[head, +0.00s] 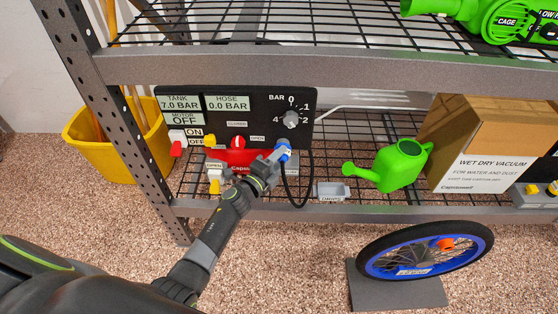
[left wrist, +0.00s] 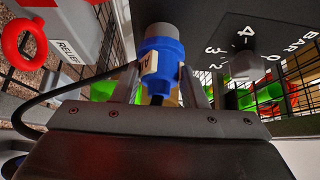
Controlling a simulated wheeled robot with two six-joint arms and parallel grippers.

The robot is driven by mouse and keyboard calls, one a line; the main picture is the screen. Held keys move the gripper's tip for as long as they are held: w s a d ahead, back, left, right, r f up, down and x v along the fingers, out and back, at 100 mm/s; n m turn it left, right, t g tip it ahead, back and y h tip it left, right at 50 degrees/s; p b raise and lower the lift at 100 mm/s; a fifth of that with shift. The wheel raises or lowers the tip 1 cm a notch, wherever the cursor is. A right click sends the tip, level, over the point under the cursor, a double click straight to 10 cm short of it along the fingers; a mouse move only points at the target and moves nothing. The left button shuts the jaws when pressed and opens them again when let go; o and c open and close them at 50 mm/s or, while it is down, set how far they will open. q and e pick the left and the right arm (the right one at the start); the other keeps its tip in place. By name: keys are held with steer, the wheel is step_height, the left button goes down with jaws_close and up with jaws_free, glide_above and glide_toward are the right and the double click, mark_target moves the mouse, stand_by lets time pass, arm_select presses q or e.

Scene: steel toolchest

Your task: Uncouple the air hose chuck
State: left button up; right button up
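The blue air hose chuck (head: 284,147) is at the lower right of the black compressor panel (head: 240,120). In the left wrist view the chuck (left wrist: 162,52) has a grey top and a white tag, and sits between my two fingers. My left gripper (head: 277,155) appears shut on it, a finger against each side. A black hose (head: 308,180) loops down beside it. Whether the chuck is seated on a fitting is hard to see. The panel reads tank 7.0 bar, hose 0.0 bar, motor OFF. My right gripper is not in view.
A red relief ring (left wrist: 24,42) and a pressure knob (head: 291,119) are near the gripper. A small grey holder (head: 332,192), a green watering can (head: 400,165) and a vacuum box (head: 485,145) are on the shelf.

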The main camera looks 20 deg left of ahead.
arm_select(q)
steer(key=o, duration=0.4)
steer(key=shift+c, duration=0.2)
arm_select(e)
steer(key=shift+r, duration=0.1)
arm_select(q)
steer(key=p+v, duration=0.1)
steer(key=v, duration=1.6)
steer(key=shift+s+a+p, duration=0.15)
steer(key=shift+s+p, duration=0.05)
steer(key=shift+p, duration=0.15)
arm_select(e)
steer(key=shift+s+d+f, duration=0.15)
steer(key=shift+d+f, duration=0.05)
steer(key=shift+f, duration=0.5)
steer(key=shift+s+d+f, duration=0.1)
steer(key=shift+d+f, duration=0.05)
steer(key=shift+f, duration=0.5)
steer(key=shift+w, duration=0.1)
